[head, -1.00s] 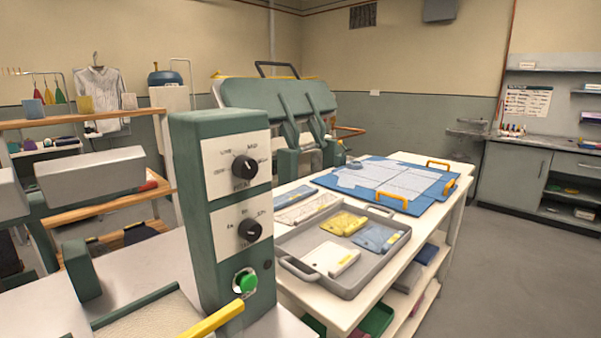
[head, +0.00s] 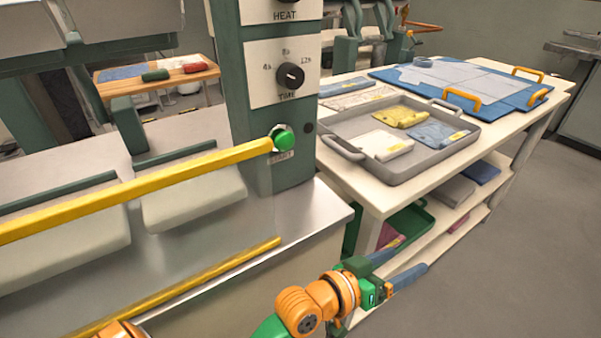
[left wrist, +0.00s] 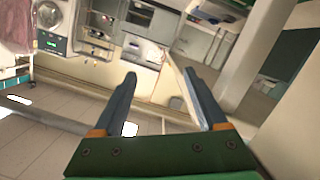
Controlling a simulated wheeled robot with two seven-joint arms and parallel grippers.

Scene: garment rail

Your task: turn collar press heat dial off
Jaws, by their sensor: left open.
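The collar press control column (head: 237,120) is green, with white dial plates. The heat plate (head: 265,14) is cut by the top edge of the head view. Only its lower part with the HEAT label shows, so the heat dial's setting cannot be read. The black time dial (head: 290,76) sits below it, above a green button (head: 283,140). My left gripper (head: 412,257) is open and empty, low and to the right of the column, well apart from the dials. The left wrist view shows its two spread fingers (left wrist: 160,75) with nothing between them. My right gripper is not in view.
Yellow bars (head: 140,190) run across the press front, left of the column. A white table (head: 345,185) to the right bears a grey tray (head: 400,172) with folded cloths and a blue board (head: 525,98). Open floor (head: 520,250) lies at the right.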

